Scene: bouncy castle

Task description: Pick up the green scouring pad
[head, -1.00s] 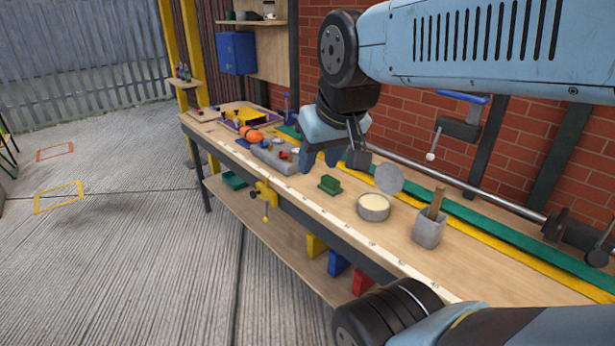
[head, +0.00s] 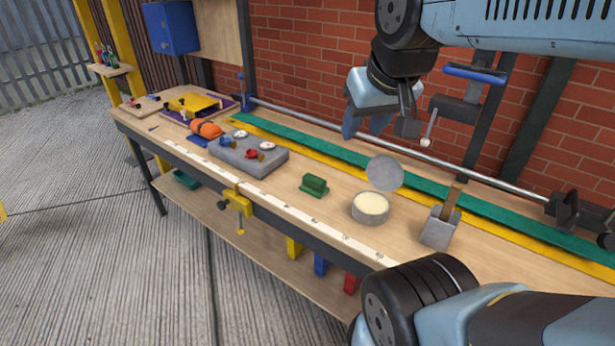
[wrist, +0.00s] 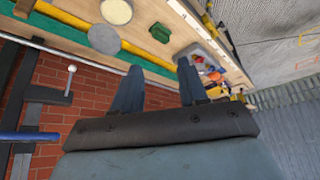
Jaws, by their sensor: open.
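The green scouring pad (head: 313,187) appears as a small dark green block on a thin flat green base, lying on the wooden workbench left of a round tin. It also shows in the wrist view (wrist: 160,32), beyond the gap between my fingers. My gripper (head: 366,122) is open and empty, raised above the back of the bench, behind and to the right of the pad in the head view. Both fingers show apart in the wrist view (wrist: 160,66). Nothing hides the pad.
An open round tin (head: 370,209) with its lid (head: 385,173) and a grey holder with a wooden handle (head: 439,228) stand right of the pad. A grey block with knobs (head: 247,156) lies left. A yellow clamp (head: 237,203) grips the front edge. A metal rail (head: 340,132) runs along the back.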

